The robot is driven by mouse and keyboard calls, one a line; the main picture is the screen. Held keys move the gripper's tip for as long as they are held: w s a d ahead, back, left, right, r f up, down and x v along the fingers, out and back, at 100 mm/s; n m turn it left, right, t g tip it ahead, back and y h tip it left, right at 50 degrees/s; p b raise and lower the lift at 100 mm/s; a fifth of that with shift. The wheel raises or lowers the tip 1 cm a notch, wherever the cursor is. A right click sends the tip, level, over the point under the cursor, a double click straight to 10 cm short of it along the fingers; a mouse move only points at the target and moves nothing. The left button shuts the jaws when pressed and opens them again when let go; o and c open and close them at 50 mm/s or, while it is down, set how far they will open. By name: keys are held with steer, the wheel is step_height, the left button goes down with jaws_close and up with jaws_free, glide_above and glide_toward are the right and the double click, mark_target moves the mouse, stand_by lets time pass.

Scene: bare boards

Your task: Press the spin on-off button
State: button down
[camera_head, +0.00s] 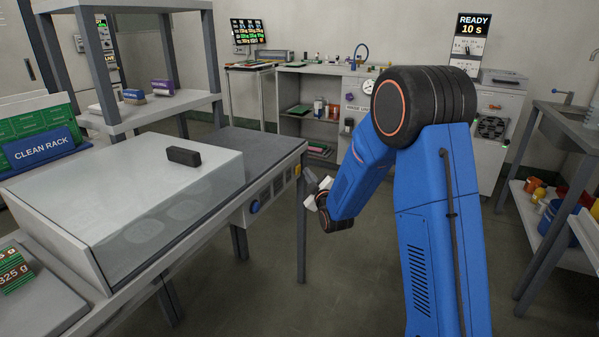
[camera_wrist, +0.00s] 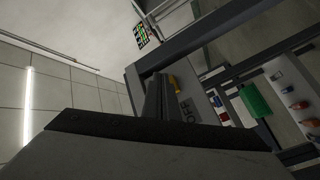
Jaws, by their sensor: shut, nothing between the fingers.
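A control panel (camera_head: 265,196) runs along the front edge of the bench on the left. It carries a blue knob (camera_head: 254,207), several small buttons and a small yellow part (camera_head: 298,170) at its far end. I cannot tell which one is the spin on-off button. My gripper (camera_head: 311,179) is small and partly hidden by my blue arm, just right of the yellow part. In the wrist view my gripper's dark fingers (camera_wrist: 158,98) are shut and empty. Beyond them are a yellow piece (camera_wrist: 174,84) and a pale plate with dark lettering (camera_wrist: 187,118), partly hidden. Contact cannot be made out.
A white box-like cover (camera_head: 130,190) with a dark handle (camera_head: 184,156) sits on the bench. A green clean rack (camera_head: 40,135) stands at left. A sink table (camera_head: 570,125) is at right. The floor (camera_head: 345,275) in the middle is clear.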

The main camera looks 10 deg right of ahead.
steer(key=s+d, duration=0.1)
steer(key=d, duration=0.1)
steer(key=s+d, duration=0.1)
steer(key=shift+s+d, duration=0.4)
steer(key=s+d+r+m+g+h, duration=0.1)
steer(key=s+d+r+m+g, duration=0.15)
steer(key=s, duration=0.75)
steer(key=s+d+r+m+g+h, duration=0.1)
steer(key=s+d+r+m+g, duration=0.2)
steer(key=s, duration=0.7)
steer(key=s+f+m+g, duration=0.1)
steer(key=s+m+g, duration=0.5)
steer(key=s, duration=2.7)
steer(key=shift+s+g+h, duration=0.3)
steer(key=shift+s+g, duration=0.1)
steer(key=shift+g, duration=0.75)
